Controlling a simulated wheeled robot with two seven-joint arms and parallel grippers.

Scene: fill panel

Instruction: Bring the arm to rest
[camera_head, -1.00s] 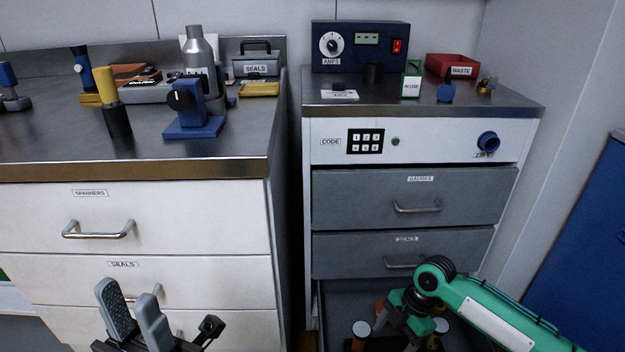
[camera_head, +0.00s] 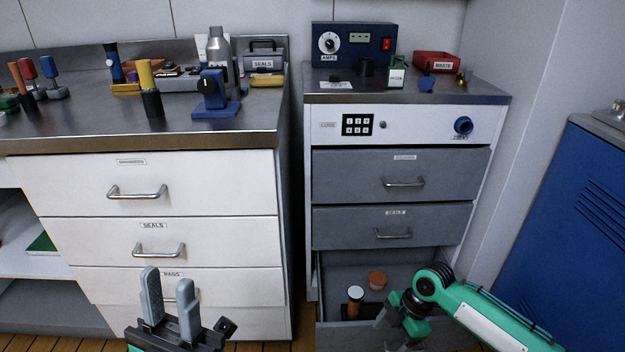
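My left gripper (camera_head: 168,308) shows at the bottom left, its two grey fingers upright with a gap between them and nothing in it. It is in front of the white drawers below the left bench, near the lowest handle. My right arm is green and comes in from the right. Its gripper (camera_head: 390,312) points down over the open bottom drawer (camera_head: 345,262) of the grey cabinet. Its fingertips are partly hidden, and I cannot tell whether it holds something.
In the open drawer are a white-topped container (camera_head: 355,298) and an orange-brown one (camera_head: 377,280). The left bench (camera_head: 70,128) carries tools and a bottle (camera_head: 220,52). A blue locker (camera_head: 575,220) stands at the right. Wooden floor shows at the bottom left.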

